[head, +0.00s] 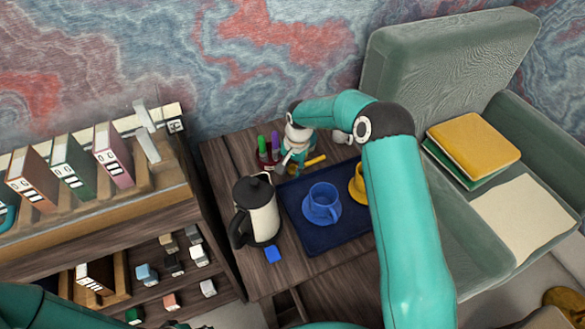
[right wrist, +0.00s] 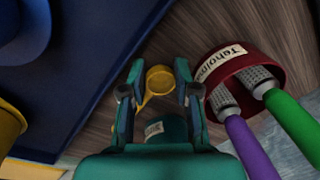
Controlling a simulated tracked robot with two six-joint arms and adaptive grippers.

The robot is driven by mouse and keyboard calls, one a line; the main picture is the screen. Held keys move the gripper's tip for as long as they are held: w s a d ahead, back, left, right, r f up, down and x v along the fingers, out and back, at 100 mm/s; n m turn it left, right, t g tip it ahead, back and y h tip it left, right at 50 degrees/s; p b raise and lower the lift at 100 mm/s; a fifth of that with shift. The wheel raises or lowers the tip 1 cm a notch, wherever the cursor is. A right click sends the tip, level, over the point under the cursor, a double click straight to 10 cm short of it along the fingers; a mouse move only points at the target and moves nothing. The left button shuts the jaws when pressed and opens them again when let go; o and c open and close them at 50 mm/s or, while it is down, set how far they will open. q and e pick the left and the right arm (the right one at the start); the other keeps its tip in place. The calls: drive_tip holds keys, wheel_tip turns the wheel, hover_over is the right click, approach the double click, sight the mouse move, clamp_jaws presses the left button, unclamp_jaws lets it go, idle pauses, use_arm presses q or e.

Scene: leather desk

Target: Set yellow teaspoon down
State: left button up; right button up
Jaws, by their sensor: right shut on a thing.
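The yellow teaspoon (right wrist: 160,78) shows in the right wrist view, its round bowl between the finger pads and its handle running back under the gripper. My right gripper (right wrist: 152,92) is shut on it, above the wooden tabletop. I cannot tell whether the spoon touches the wood. My left gripper is not in view.
A dark blue tray (head: 309,239) holds a blue cup (head: 321,204) and a yellow cup (head: 357,184). A black-and-white pot (head: 262,216) and a small blue block (head: 273,254) stand left of the tray.

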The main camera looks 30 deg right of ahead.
drive_tip(key=o, duration=0.7)
